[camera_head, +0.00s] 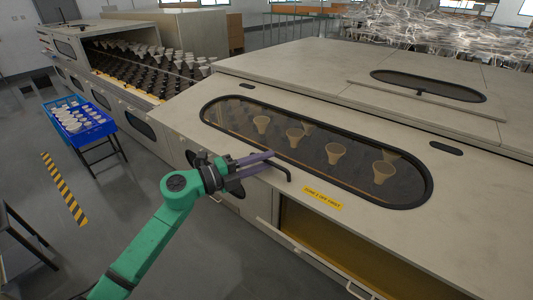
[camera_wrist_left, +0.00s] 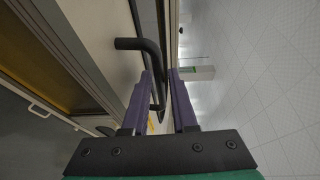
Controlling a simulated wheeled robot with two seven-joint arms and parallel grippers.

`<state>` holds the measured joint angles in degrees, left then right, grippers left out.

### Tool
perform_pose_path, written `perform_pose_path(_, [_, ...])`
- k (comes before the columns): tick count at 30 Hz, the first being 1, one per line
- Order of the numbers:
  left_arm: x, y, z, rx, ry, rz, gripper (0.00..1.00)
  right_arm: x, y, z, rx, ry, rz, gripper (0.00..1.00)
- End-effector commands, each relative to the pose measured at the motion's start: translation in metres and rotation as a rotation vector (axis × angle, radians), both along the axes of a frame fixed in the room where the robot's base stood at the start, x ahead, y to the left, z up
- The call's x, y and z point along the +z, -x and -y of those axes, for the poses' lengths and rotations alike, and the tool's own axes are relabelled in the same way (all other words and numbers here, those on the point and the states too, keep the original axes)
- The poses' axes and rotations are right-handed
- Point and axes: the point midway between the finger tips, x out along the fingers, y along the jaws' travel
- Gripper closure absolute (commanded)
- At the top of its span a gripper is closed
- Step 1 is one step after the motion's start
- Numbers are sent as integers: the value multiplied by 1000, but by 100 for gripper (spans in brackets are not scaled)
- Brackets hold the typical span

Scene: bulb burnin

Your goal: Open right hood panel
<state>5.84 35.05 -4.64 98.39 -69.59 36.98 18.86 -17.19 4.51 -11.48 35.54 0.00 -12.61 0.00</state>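The right hood panel (camera_head: 460,190) is the pale panel with a long oval window (camera_head: 350,157), and it is down and closed. Its black bent handle (camera_head: 284,170) sticks out below the window; it also shows in the left wrist view (camera_wrist_left: 147,47). My left gripper (camera_head: 262,160) is at this handle, its purple fingers pointing right. In the left wrist view the fingers (camera_wrist_left: 160,75) stand apart with the handle bar between them; a gap shows beside the bar. Whether a finger touches the bar is unclear. My right gripper is not in view.
Pale cone-shaped bulbs (camera_head: 335,152) show behind the window. At the far left the machine is open over rows of bulbs (camera_head: 150,65). A blue crate (camera_head: 100,130) on a stand is at left. An opening (camera_head: 340,240) lies below the panel. Grey floor is free at lower left.

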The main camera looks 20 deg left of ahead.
Motion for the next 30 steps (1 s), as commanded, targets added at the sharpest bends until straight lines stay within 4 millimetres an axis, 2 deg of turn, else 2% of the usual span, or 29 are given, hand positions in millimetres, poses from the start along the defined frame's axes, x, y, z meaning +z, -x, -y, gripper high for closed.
perform_pose_path(3, [1, -6, 6, -1, -1, 1, 74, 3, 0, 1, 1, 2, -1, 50])
perform_pose_path(9, [-1, -6, 7, -1, -1, 0, 74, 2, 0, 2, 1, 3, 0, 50])
perform_pose_path(10, [-1, -6, 7, -1, -1, 0, 78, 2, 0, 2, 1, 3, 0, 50])
perform_pose_path(12, [-1, -6, 7, -1, -1, 0, 100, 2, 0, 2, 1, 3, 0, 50])
perform_pose_path(30, [-1, -6, 6, 0, -1, 0, 100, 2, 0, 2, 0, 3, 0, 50])
